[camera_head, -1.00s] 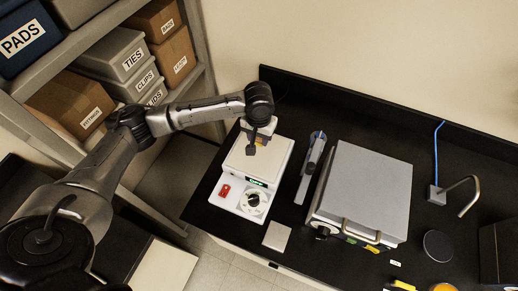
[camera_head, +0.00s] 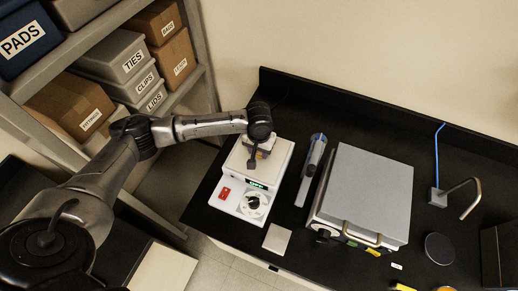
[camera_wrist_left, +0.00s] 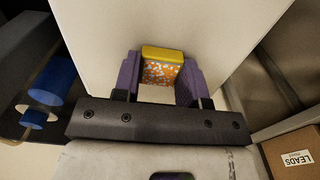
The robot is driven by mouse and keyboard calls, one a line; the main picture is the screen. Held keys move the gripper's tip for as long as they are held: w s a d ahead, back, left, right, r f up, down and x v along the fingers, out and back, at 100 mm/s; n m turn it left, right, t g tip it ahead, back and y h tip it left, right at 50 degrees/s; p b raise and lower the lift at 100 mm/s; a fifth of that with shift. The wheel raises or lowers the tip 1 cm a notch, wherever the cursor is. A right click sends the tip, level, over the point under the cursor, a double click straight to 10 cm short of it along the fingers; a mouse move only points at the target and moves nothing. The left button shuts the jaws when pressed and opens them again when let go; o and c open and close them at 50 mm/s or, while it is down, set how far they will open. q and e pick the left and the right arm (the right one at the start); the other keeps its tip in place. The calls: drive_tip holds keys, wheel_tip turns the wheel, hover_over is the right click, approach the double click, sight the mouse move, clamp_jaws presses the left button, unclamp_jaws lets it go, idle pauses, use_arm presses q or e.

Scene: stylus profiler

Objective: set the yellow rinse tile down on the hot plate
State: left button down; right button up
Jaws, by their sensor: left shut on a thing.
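The yellow rinse tile (camera_wrist_left: 162,70) has a yellow edge and an orange-and-white speckled face. My left gripper (camera_wrist_left: 160,80) is shut on it, with a purple finger on each side. The hot plate (camera_head: 228,201) is a white unit with a pale square top, a red switch, a green-lit display and a dark knob. In the head view my left gripper (camera_head: 256,156) is over the hot plate's top, which also fills the area behind the tile in the wrist view (camera_wrist_left: 110,28). I cannot tell whether the tile touches the top. My right gripper is not in view.
A grey-lidded instrument (camera_head: 372,192) stands right of the hot plate, with a slim grey tool (camera_head: 311,170) between them. A pale square plate (camera_head: 277,238) lies in front. A shelf with labelled boxes (camera_head: 122,55) is at the left. A black disc (camera_head: 438,247) lies farther right.

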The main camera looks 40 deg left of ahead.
use_arm(q)
drive_tip(key=shift+f, duration=0.1)
drive_tip(key=c, duration=0.7)
unclamp_jaws()
wheel_tip(320, 180, up, 12)
drive_tip(key=shift+r, duration=0.1)
